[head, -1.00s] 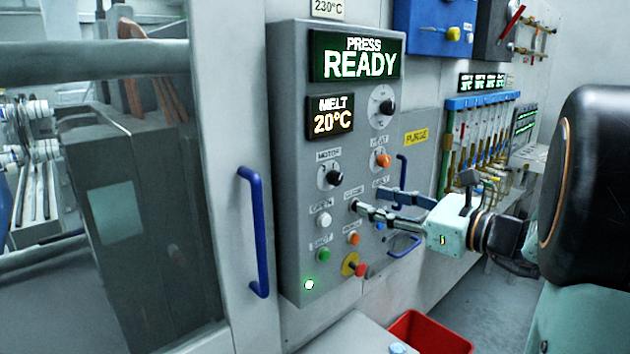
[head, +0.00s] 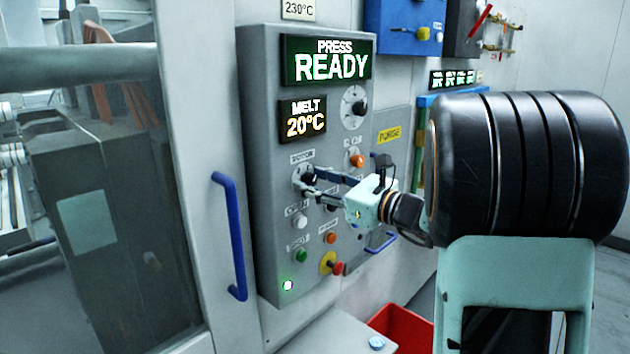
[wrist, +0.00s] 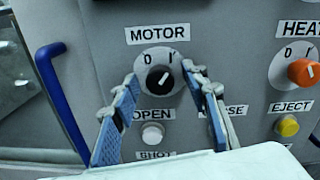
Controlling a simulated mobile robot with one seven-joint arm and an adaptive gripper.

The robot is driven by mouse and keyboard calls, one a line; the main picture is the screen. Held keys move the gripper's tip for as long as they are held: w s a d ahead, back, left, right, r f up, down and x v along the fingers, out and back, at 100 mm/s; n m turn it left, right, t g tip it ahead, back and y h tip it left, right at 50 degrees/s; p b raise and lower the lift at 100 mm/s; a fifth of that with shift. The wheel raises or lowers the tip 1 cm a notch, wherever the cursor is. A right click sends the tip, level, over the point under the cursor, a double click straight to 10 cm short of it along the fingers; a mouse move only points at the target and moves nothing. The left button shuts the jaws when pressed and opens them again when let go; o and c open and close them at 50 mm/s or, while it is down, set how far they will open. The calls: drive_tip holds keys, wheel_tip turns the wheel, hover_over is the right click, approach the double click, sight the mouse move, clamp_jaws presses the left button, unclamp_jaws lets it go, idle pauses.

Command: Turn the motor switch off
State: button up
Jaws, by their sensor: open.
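The motor switch (wrist: 159,79) is a black round knob on a pale dial under the MOTOR label. Its white mark points up and right, toward the I and away from the 0. My gripper (wrist: 161,75) is open and empty, with one blue-padded finger on each side of the knob in the wrist view. In the head view my gripper (head: 309,181) is at the motor switch (head: 303,175), whose knob is partly hidden by the fingers. I cannot tell whether the fingers touch it.
The grey control panel (head: 262,110) also carries the orange heat knob (wrist: 304,72), a white OPEN button (wrist: 152,134) and a yellow eject button (wrist: 287,126). A red emergency button (head: 338,268) is lower down. A blue door handle (head: 236,235) stands out on the left.

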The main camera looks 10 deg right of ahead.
clamp_jaws()
drive_tip(key=shift+f, duration=0.1)
